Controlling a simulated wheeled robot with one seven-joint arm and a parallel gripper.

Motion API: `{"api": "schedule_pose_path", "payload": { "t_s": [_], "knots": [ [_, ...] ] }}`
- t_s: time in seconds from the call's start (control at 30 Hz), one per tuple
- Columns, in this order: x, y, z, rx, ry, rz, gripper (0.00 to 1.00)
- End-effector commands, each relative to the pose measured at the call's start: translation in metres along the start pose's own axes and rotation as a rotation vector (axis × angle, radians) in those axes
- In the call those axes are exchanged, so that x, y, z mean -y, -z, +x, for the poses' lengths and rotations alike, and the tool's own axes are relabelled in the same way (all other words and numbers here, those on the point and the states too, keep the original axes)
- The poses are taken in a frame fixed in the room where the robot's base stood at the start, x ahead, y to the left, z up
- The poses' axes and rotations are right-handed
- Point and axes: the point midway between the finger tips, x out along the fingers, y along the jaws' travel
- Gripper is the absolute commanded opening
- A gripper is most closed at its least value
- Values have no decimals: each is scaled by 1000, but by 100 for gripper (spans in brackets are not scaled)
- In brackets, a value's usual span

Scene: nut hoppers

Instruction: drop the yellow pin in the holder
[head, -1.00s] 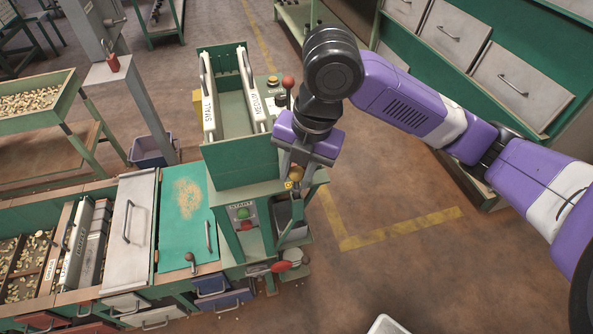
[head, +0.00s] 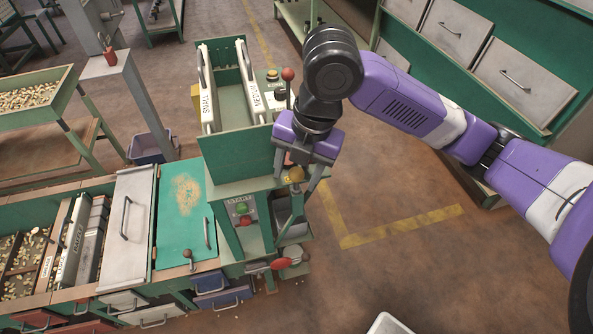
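The yellow pin (head: 296,174) shows as a small yellow knob at the right side of the green hopper machine (head: 235,158), just under my gripper. My gripper (head: 297,181) points down there, with its two fingers spread apart and the yellow knob between them. The knob looks narrower than the gap, and I see no finger clearly pressed on it. The pin's lower part is hidden. I cannot make out the holder clearly; the gripper and wrist cover part of that side of the machine.
The machine carries SMALL (head: 207,105) and MEDIUM (head: 257,97) slides, a red-knobbed lever (head: 288,75) and a START panel (head: 242,209). A metal scoop-like tray (head: 292,215) is below the gripper. Nut bins (head: 25,260) stand left; grey drawers (head: 515,80) stand right. The floor between is open.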

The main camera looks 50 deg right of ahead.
Motion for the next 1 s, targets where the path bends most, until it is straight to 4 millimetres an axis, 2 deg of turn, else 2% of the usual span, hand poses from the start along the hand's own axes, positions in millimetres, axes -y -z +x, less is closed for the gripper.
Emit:
{"api": "schedule_pose_path", "payload": {
  "t_s": [0.23,0.33,0.7,0.83,1.0],
  "knots": [
    [0,0,0,0,0,0,53],
    [0,0,-7,0,-1,-1,53],
    [-1,0,-63,2,0,-1,53],
    [-1,0,-74,0,-1,-1,53],
    [0,0,-78,0,0,0,53]
  ]
}}
